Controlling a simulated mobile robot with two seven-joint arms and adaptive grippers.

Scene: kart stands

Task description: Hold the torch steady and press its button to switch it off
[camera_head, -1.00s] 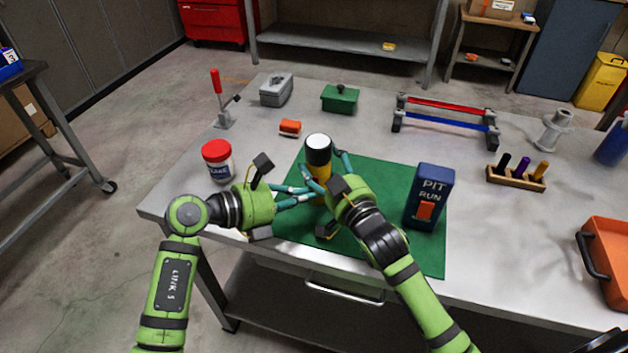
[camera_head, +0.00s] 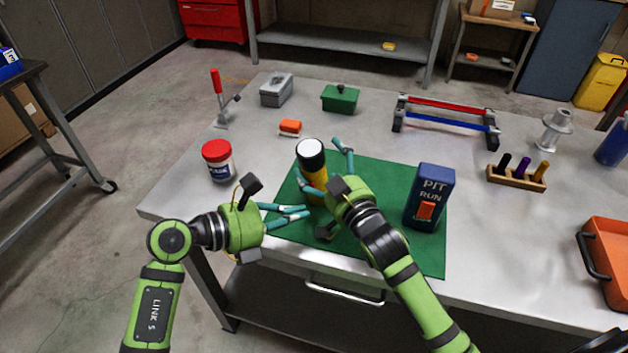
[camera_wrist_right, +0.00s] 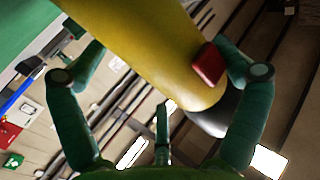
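The torch (camera_head: 313,183), yellow with a black head and white lens, stands lens up on the green mat (camera_head: 375,177) and leans slightly left. In the right wrist view its yellow body (camera_wrist_right: 160,45) crosses close by, with a red button (camera_wrist_right: 207,65) on its side. My right gripper (camera_head: 322,165) is open around the torch; one finger is near the button, and the opposite side stands clear of the body. My left gripper (camera_head: 307,210) is left of the torch's base, empty, its fingertips close together. Whether the lens is lit is unclear.
A blue PIT RUN box (camera_head: 430,195) stands right of my right gripper. A red-capped jar (camera_head: 217,160) stands left of the mat. The bench's front edge is close to my left gripper.

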